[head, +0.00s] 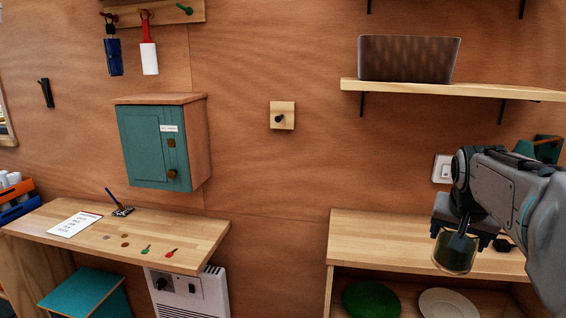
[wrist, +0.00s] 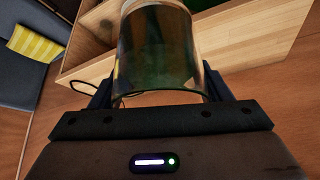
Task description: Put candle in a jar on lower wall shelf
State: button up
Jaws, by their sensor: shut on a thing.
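My gripper (head: 461,236) is shut on the candle in a jar (head: 455,255), a dark greenish glass cylinder. In the head view it hangs below my gripper at the right, in front of the wooden counter. In the wrist view the jar (wrist: 158,50) fills the top middle between the fingers (wrist: 160,92). The wall shelf (head: 450,89) is a light wooden board at the upper right, well above the jar. It carries a brown box-like basket (head: 408,59) on its left part. Black brackets of another shelf show at the top edge, but its board is out of view.
The wooden counter (head: 375,235) below has a green plate (head: 371,299) and a white plate (head: 448,302) under its top. A light switch (head: 443,168) is on the wall beside my arm. The shelf's right part looks clear. A teal cabinet (head: 155,145) hangs left of centre.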

jog(key=shift+w, duration=0.25)
jog(key=w+a+f+n+y, duration=0.1)
jog(key=w+a+f+n, duration=0.1)
jog(key=a+f, duration=0.4)
jog(key=w+a+f+n+y, duration=0.1)
jog(key=a+f, duration=0.6)
jog(key=f, duration=0.8)
jog(key=w+a+f+n+t+y, duration=0.1)
jog(key=w+a+f+n, duration=0.2)
jog(key=f, duration=0.7)
jog(key=w+a, duration=0.2)
jog(key=a, duration=0.2)
jog(key=shift+f+n, duration=0.3)
jog(key=shift+n, duration=0.1)
jog(key=shift+w+a, duration=0.1)
jog(key=shift+s+f+p, duration=0.4)
jog(key=shift+s+p, duration=0.15)
jog(key=shift+s, duration=0.2)
jog(key=shift+s+f+p, duration=0.4)
jog(key=shift+s+p, duration=0.2)
jog(key=shift+s, duration=0.15)
jog(key=shift+s+f+p, duration=0.4)
jog(key=shift+s+p, duration=0.15)
jog(key=shift+s, duration=0.2)
